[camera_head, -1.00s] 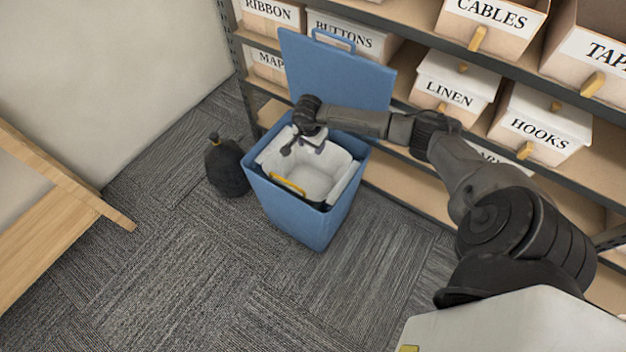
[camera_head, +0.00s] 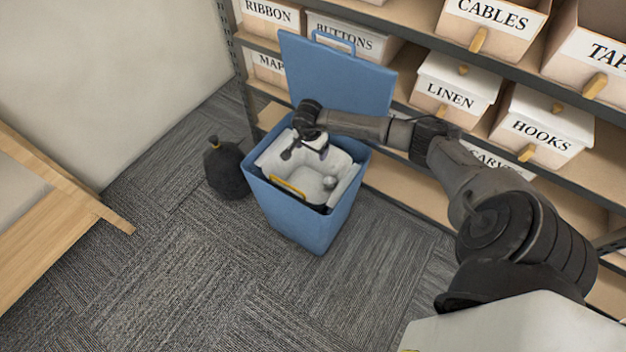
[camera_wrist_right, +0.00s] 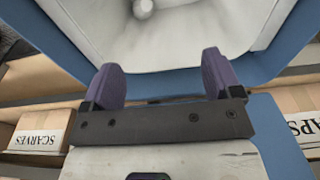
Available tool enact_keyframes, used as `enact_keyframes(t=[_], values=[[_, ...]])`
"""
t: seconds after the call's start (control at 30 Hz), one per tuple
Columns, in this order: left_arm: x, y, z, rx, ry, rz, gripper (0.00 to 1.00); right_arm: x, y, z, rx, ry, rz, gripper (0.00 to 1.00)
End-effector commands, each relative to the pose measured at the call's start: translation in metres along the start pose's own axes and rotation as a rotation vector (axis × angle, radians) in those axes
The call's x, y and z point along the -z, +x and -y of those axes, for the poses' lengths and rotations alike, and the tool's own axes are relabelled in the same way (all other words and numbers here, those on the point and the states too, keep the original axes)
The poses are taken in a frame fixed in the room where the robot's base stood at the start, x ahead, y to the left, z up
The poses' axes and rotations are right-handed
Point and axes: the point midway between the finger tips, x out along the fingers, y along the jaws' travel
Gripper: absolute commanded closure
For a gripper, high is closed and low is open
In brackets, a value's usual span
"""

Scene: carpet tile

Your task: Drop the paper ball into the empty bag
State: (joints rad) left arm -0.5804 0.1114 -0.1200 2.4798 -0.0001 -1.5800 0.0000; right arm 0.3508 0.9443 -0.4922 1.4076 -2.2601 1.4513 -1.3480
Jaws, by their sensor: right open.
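A small pale paper ball (camera_head: 329,182) lies inside the white bag (camera_head: 300,182), toward its right side. The bag lines the blue bin (camera_head: 300,220), whose lid (camera_head: 340,85) stands open at the back. In the right wrist view the ball (camera_wrist_right: 143,9) shows at the top edge, on the white bag lining (camera_wrist_right: 200,30). My right gripper (camera_head: 304,152) is over the back of the bin's opening. In the wrist view its two purple-grey fingers (camera_wrist_right: 160,80) are apart with nothing between them. My left gripper is not in view.
A tied black bag (camera_head: 226,172) stands on the carpet left of the bin. Shelves with labelled boxes, such as LINEN (camera_head: 450,92), stand behind and to the right. A wooden piece (camera_head: 60,200) is at the left. Carpet in front is clear.

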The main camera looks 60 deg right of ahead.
Motion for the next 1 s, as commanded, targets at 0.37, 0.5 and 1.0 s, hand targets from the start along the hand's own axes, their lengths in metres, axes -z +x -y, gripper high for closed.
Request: enact_keyframes(t=[0.37,0.5,1.0], values=[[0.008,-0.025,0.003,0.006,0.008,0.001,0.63,0.002,-0.062,0.001,0.003,-0.002,-0.003,0.16],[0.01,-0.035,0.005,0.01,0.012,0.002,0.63,0.001,-0.088,0.0,0.002,-0.002,-0.002,0.16],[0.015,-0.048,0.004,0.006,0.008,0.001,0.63,0.0,-0.137,0.0,0.0,0.0,0.0,0.16]])
